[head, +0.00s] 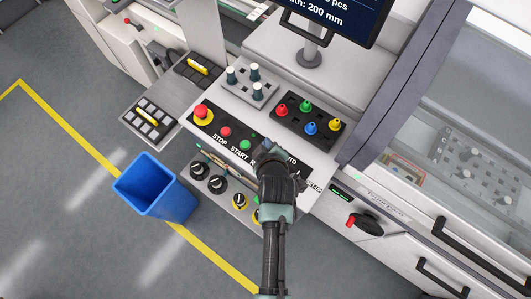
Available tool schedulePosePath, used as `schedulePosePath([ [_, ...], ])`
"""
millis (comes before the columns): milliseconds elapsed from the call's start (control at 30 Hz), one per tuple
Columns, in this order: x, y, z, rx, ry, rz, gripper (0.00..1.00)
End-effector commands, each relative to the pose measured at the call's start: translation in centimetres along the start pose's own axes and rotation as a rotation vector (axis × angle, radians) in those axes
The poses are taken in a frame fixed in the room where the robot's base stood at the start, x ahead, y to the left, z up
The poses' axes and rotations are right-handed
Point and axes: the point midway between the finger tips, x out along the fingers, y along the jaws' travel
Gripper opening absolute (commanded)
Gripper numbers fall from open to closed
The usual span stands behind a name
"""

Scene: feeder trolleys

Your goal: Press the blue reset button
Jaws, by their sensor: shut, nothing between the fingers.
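The control panel (215,138) shows a red STOP button (226,132) and a green START button (245,145). To the right of START, a label beginning with "R" is partly covered by my arm. I see no blue button on the panel; that spot is hidden behind my gripper. My gripper (271,149) is over the panel, right of the START button, and is shut with nothing held. I cannot tell whether it touches the panel.
A red emergency stop (203,115) sits at the panel's left. Black knobs (218,184) line the front below. A black tray (290,128) behind holds red, green, blue and yellow pieces. A blue bin (150,200) stands on the floor at left.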

Motion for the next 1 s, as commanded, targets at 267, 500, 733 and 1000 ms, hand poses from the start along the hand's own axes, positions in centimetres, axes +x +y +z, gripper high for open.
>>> schedulePosePath([
  [267, 0.1, 0.0, 0.0, 0.002, 0.002, 0.002, 0.00],
  [500, 1.4, -0.9, 0.9, 0.002, 0.002, 0.002, 0.00],
  [733, 3.6, -2.5, 2.5, 0.002, 0.002, 0.003, 0.00],
  [1000, 5.9, -4.2, 4.2, 0.002, 0.002, 0.003, 0.00],
])
